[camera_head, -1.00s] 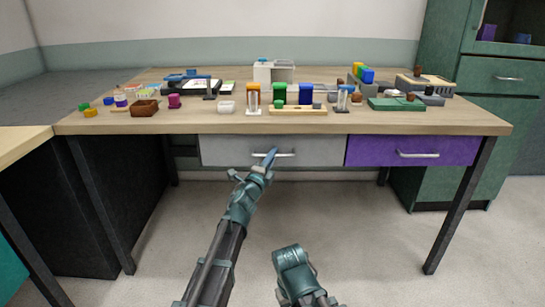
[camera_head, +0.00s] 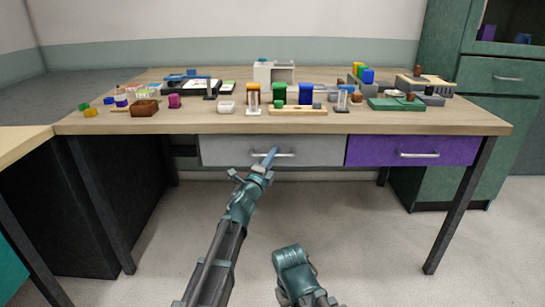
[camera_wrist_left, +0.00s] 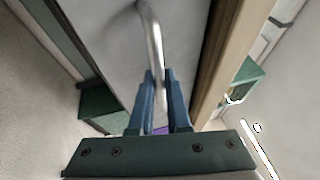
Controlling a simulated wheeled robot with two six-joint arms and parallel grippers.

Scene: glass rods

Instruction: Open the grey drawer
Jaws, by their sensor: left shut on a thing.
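The grey drawer (camera_head: 225,150) sits under the table top at the middle of the desk, and its front looks level with the purple drawer beside it. Its metal bar handle (camera_head: 287,154) runs across the front. My left gripper (camera_head: 271,154) reaches the handle from below and in front. In the left wrist view the handle (camera_wrist_left: 151,35) runs down between the two blue fingers (camera_wrist_left: 158,78), and the gripper is shut on it. The fingers hide part of the handle. A teal part of my right arm shows low in the head view, without visible fingers.
The purple drawer (camera_head: 375,151) adjoins on the right. The table top (camera_head: 180,124) above holds bottles, blocks and trays, several near its front edge. Table legs stand at both sides. The floor (camera_head: 380,250) in front is clear. A green cabinet (camera_head: 485,120) stands at the right.

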